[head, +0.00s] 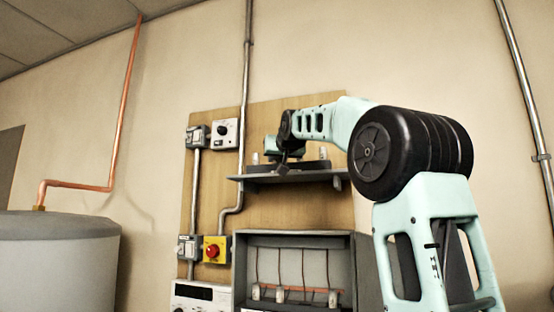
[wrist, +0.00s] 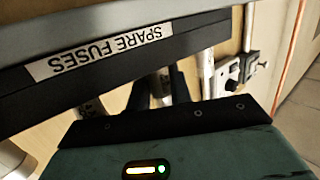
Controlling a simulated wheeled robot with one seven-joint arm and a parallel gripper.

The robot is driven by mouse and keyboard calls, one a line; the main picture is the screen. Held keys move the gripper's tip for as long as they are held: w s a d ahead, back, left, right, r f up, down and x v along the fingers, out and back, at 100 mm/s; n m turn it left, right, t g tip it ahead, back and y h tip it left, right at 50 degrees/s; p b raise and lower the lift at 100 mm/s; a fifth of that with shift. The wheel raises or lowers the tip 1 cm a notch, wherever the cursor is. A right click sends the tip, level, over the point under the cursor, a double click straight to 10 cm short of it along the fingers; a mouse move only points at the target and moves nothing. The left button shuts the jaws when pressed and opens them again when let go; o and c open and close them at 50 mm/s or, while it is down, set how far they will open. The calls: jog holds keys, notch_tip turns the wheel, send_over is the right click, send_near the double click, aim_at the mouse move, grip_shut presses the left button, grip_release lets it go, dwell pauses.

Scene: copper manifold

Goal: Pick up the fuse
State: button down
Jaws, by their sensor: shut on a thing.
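My gripper (head: 283,165) is at the grey shelf (head: 290,176) on the wooden board, at the left part of the dark spare-fuse rack. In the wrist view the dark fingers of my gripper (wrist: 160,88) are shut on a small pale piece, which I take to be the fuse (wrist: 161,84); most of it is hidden. The rack's edge with an upside-down "SPARE FUSES" label (wrist: 100,52) runs close by the fingers. A white fuse (head: 323,153) stands at the right of the rack, and another (head: 255,158) at its left end.
An open grey fuse box (head: 295,240) with several white holders and copper wires is below the shelf. Switches (head: 224,133), a yellow box with a red button (head: 215,249) and conduits (head: 245,90) are at the left. A grey tank (head: 60,260) stands far left.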

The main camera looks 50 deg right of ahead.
notch_tip(320, 180, up, 10)
jog(key=p, duration=0.8)
jog(key=shift+f, duration=0.2)
jog(key=shift+f, duration=0.1)
